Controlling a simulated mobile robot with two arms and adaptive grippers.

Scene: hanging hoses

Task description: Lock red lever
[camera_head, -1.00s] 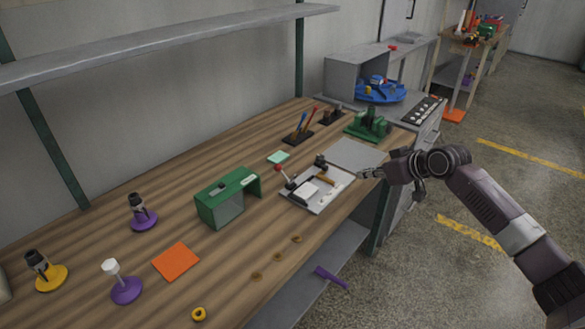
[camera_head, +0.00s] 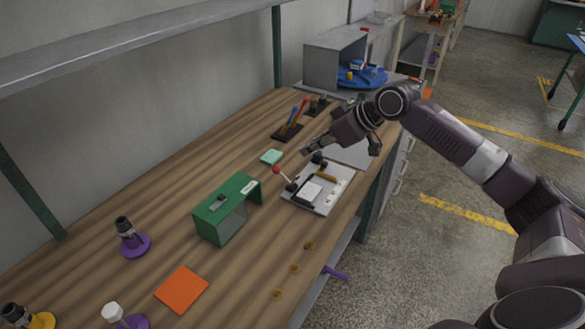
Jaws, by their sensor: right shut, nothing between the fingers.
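The red lever (camera_head: 277,170) is a short stick with a red ball knob, tilted up to the left. It stands on the left side of a light grey plate (camera_head: 325,203) with a white block and dark fittings, on the wooden bench. My right gripper (camera_head: 308,150) is shut and empty. It is above and behind the plate in the picture, up and right of the red knob and apart from it. My left gripper is not in view.
A green box (camera_head: 226,210) stands left of the plate. A pen holder (camera_head: 289,131) and mint pad (camera_head: 271,157) are behind it. An orange square (camera_head: 182,290) lies in front left. A grey shelf (camera_head: 110,45) hangs above the bench's back.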

